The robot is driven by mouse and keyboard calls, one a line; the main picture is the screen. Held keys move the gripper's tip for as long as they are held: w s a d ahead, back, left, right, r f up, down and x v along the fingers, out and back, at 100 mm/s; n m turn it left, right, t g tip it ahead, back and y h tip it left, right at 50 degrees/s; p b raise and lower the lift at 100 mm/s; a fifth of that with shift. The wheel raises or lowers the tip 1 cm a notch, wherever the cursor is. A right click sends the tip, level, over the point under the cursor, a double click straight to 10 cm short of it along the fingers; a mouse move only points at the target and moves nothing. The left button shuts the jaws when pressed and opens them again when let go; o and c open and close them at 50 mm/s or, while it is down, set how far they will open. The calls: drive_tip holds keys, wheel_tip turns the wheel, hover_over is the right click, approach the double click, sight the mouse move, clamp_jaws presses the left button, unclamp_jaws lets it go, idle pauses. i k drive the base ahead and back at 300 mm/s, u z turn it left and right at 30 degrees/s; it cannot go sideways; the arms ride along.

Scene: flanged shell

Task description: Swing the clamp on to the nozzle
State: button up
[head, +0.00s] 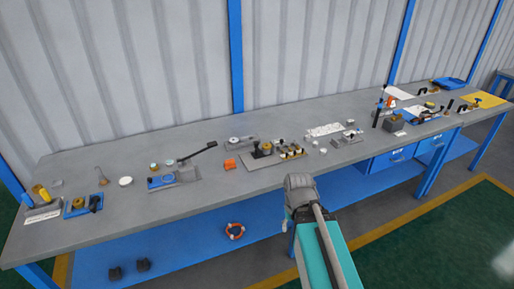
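I cannot make out for certain which of the small fixtures on the long grey workbench (225,195) holds the clamp and the nozzle. A grey fixture with a blue plate (160,183) stands left of the middle. A long black lever (198,152) slants up to the right just behind it. A dark block with an upright black handle (262,148) stands near the middle, beside several small brass and white parts (288,150). My arm reaches up from the bottom, ending in a grey joint in front of the bench. No gripper fingers show.
A blue fixture (82,206) and a yellow-topped part (42,195) stand at the left end. Tools and papers crowd the right end. The front strip of the bench is mostly clear. A corrugated wall (160,70) stands behind.

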sight(256, 143)
drive_tip(key=u, duration=0.4)
drive_tip(key=i, duration=1.1)
drive_tip(key=z, duration=0.35)
